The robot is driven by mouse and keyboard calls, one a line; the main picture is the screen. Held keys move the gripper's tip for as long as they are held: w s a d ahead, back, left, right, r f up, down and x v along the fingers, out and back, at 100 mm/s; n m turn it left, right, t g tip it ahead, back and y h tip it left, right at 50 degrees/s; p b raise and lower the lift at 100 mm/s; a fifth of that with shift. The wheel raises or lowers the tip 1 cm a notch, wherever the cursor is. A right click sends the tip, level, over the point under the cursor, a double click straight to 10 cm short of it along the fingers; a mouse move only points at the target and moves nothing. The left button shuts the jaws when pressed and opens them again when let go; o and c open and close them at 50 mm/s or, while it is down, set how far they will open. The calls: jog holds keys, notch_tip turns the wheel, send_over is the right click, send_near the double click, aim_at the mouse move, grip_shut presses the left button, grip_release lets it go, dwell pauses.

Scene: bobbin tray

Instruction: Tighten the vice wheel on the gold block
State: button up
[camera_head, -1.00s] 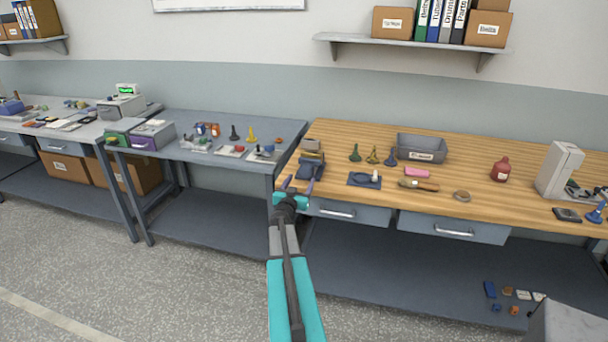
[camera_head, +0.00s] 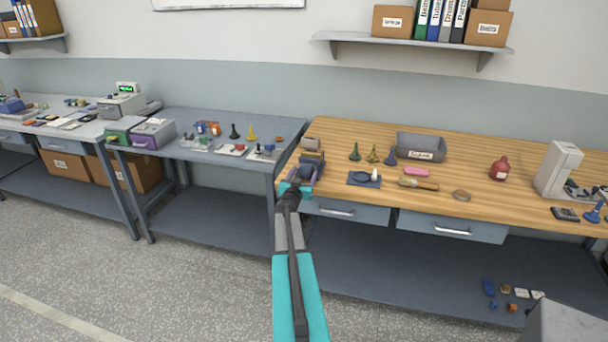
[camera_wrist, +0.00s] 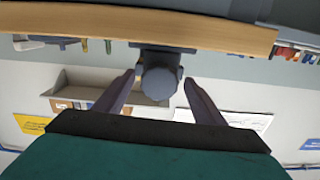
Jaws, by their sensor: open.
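The dark vice (camera_head: 306,169) stands at the front left corner of the wooden bench. A brownish-gold block (camera_head: 313,156) shows at its top; how firmly the jaws hold it cannot be told. In the wrist view the dark, lobed vice wheel (camera_wrist: 159,82) sits just beyond the bench edge, between my two fingers. My gripper (camera_wrist: 158,92) is open, one finger on each side of the wheel, with a visible gap on both sides. In the head view my gripper (camera_head: 299,178) is at the vice's front and hides the wheel.
A drawer (camera_head: 346,212) lies under the front edge, close to my gripper. The blue-grey table (camera_head: 225,118) stands left.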

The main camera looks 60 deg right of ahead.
jog(key=c, duration=1.1)
jog(key=shift+o, duration=0.2)
jog(key=shift+m, duration=0.3)
jog(key=m+b, duration=0.2)
jog(key=m, duration=0.1)
jog(key=shift+f+m, duration=0.1)
jog(key=shift+m, duration=0.2)
jog(key=shift+m+b, duration=0.65)
jog(key=shift+m, duration=0.25)
